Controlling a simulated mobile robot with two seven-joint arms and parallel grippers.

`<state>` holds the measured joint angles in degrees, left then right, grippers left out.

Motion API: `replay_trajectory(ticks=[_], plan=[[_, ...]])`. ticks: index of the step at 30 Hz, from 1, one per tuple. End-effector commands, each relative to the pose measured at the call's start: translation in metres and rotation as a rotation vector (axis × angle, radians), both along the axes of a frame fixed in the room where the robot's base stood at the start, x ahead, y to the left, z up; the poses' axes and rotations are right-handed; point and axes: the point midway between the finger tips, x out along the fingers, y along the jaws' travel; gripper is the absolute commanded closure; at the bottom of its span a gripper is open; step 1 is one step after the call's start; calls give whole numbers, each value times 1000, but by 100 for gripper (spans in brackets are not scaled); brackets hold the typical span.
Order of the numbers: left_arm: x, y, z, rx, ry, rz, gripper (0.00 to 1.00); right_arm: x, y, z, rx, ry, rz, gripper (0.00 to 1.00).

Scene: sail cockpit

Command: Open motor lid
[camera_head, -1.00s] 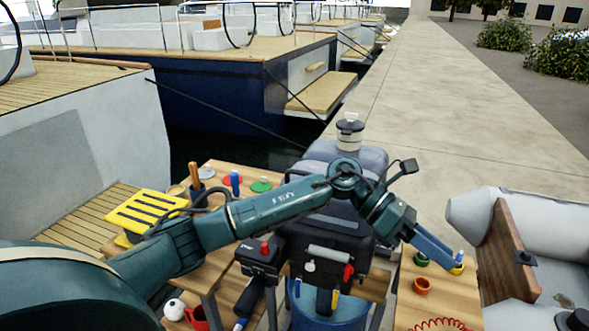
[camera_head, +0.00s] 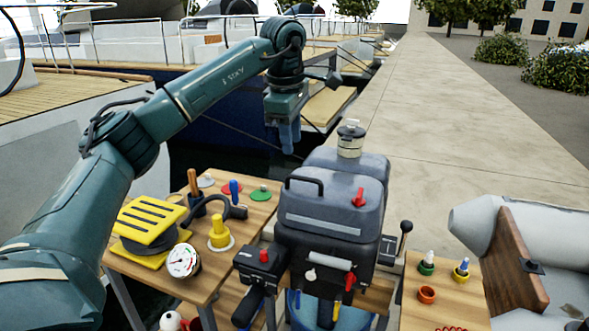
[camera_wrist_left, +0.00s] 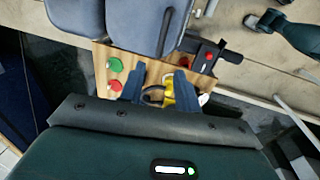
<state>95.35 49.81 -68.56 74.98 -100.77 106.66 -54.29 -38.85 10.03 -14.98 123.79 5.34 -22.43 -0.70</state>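The outboard motor (camera_head: 325,255) stands in the middle of the head view. Its grey-blue lid (camera_head: 320,212) sits down on the black body, with a dark handle on top and a red latch (camera_head: 358,198) at its front right. The lid and handle also show at the top of the left wrist view (camera_wrist_left: 130,22). My left gripper (camera_head: 289,146) hangs above and behind the motor, touching nothing; its fingers stand apart and empty in the left wrist view (camera_wrist_left: 160,82). A teal arm part (camera_wrist_left: 290,34) at that view's upper right looks like my right arm; its finger state is unclear.
A wooden table (camera_head: 262,217) left of the motor holds a yellow slotted block (camera_head: 148,220), a gauge (camera_head: 183,260) and a yellow plug (camera_head: 218,232). A small table (camera_head: 450,308) with coloured caps stands right. A canister (camera_head: 350,140) stands behind the lid. The quay beyond is clear.

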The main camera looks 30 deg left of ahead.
Motion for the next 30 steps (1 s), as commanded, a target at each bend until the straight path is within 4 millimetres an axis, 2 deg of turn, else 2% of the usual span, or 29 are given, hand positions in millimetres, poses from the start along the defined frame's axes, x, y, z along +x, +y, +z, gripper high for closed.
replay_trajectory(ticks=[1,6,12,17,25,30], plan=[[2,1,-14,0,4,0,67,0,0,-1,1,1,0,64],[8,2,-47,-1,4,1,67,0,0,-2,1,3,-1,64],[14,3,-73,-1,1,0,67,-1,0,-2,0,4,0,64],[15,3,-81,-2,0,0,67,-1,-1,-3,0,5,-1,64],[16,3,-82,-2,-1,0,67,-1,-1,-3,-1,5,-2,64],[16,3,-82,-2,-1,0,81,-1,-1,-3,-2,6,-3,64]])
